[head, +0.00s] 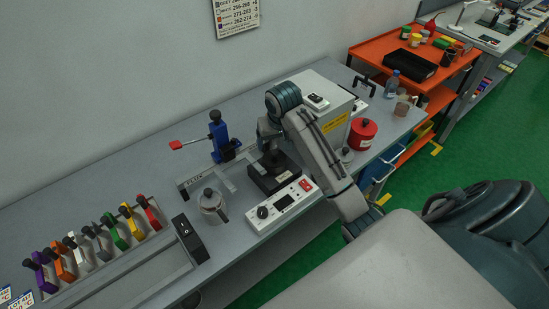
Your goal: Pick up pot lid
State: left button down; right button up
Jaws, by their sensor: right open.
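A grey metallic or clear pot (213,211) with a side handle stands on the bench left of centre. A lid with a dark knob (208,192) appears to sit on it. My right arm arches over the bench, and my right gripper (271,158) points down near a black block behind the white control unit. It is open, to the right of the pot and apart from it. Its fingertips are small and dark against the block, so contact there is unclear. My left gripper is not in view.
The white control unit (283,204) with a knob and red switch is right of the pot. A blue stand (219,137) with a red lever is behind it. Colourful-handled tools (129,221) line the left.

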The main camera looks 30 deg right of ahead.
aim_at(275, 152)
jog(key=shift+x, duration=1)
jog(key=shift+w+f+p, duration=0.15)
jog(key=shift+f+p, duration=0.4)
jog(key=shift+p, duration=0.2)
jog(key=p+x, duration=0.1)
jog(key=x, duration=0.2)
jog(key=shift+f+p, duration=0.2)
jog(key=shift+p, duration=0.2)
jog(key=shift+w+f, duration=0.15)
jog(key=shift+f, duration=0.35)
jog(key=c, duration=0.8)
